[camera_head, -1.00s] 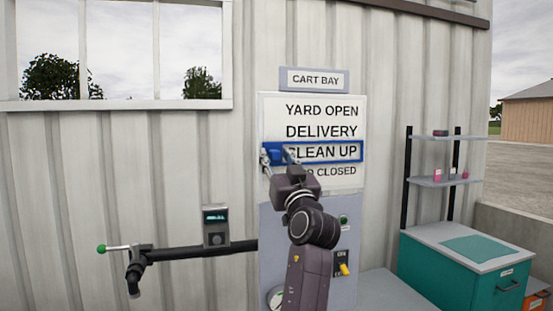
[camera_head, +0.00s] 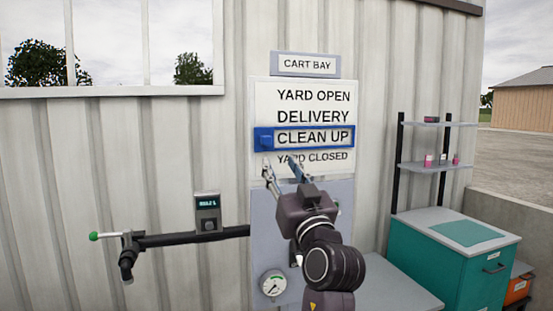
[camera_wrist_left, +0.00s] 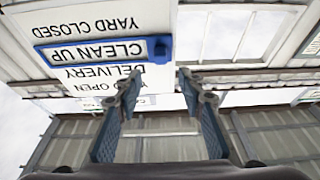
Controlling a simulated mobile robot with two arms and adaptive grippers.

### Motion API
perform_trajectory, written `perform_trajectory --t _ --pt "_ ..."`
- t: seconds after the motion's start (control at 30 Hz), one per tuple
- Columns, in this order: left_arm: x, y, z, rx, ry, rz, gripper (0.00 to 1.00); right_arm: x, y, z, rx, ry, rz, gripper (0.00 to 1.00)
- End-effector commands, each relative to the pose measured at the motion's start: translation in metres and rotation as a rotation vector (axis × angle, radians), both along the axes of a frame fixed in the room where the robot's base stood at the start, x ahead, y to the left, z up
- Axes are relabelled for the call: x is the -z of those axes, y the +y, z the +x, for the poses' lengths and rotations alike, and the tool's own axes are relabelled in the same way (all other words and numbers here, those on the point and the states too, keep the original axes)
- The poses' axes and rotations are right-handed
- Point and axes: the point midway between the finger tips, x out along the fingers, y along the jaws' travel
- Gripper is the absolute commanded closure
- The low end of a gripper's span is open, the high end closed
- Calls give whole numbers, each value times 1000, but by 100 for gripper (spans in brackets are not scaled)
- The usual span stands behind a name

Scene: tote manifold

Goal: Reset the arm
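My left gripper (camera_head: 279,172) is open and empty, just below and in front of the blue sliding frame on the sign board (camera_head: 262,95). The blue frame (camera_head: 264,139) surrounds the words CLEAN UP, with its blue knob at its left end. In the left wrist view the open fingers (camera_wrist_left: 160,90) are spread apart with nothing between them. The blue frame and its knob (camera_wrist_left: 160,48) appear upside down there, beyond the fingertips and apart from them. My right gripper is not in view.
A black pipe (camera_head: 180,239) with a green-tipped lever (camera_head: 94,236) and a small display box (camera_head: 207,212) is on the wall at left. A gauge (camera_head: 273,283) sits low on the panel. A teal cabinet (camera_head: 440,260) and a shelf (camera_head: 440,167) stand at right.

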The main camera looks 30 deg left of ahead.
Motion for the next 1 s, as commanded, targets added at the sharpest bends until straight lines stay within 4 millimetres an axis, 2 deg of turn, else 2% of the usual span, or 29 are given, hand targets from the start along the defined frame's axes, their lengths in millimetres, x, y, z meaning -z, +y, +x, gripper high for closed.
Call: perform_trajectory --t 0.57,0.67,0.77,0.83,0.97,1.0 --pt "2 -4 -4 -1 -1 1 64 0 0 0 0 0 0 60" --pt "7 -6 1 6 12 3 64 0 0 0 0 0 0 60" --pt "29 -14 20 38 66 18 64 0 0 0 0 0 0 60" --pt "59 -25 43 80 132 36 64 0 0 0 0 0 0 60" --pt "141 -51 88 183 291 66 64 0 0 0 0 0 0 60" --pt "169 -59 99 216 340 72 64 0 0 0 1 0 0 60"
